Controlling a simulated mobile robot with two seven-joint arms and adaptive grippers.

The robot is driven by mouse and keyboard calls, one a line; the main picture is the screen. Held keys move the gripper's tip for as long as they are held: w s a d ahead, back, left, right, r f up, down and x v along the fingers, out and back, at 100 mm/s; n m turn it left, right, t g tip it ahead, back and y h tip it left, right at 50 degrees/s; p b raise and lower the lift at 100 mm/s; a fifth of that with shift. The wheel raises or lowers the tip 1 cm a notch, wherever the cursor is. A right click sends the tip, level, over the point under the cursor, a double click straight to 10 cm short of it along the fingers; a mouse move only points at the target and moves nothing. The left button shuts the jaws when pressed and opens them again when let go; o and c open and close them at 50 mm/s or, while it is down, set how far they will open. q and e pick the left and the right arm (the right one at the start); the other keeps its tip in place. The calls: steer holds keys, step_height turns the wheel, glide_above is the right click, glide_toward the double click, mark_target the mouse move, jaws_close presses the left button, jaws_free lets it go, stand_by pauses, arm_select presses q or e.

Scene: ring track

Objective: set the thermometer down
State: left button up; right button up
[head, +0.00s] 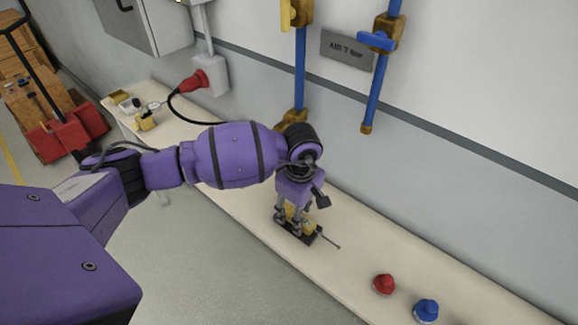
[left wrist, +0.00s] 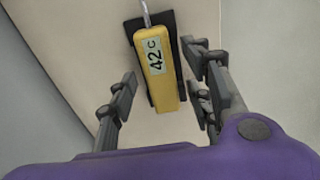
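The thermometer (left wrist: 157,64) is a yellow block with a display reading 42 C and a thin grey probe at its far end. It lies along a black pad (left wrist: 177,60) on the bench; any small gap beneath it cannot be made out. In the head view the thermometer (head: 309,226) is partly hidden by my gripper, and its probe points right. My left gripper (head: 293,219) is low over it, pointing down. In the left wrist view the fingers of the left gripper (left wrist: 166,88) stand apart on both sides of the thermometer, with gaps visible. My right gripper is not in view.
The long pale bench (head: 262,236) runs along the wall. A red knob-like piece (head: 384,285) and a blue one (head: 426,311) stand to the right. Blue pipes (head: 300,70) rise behind my arm. A red plug with cable (head: 195,83) and small items are at the far left end.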

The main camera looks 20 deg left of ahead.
arm_select(q)
steer(key=shift+r, duration=0.2)
step_height(320, 180, up, 12)
stand_by(0.4)
steer(key=shift+d+f, duration=0.1)
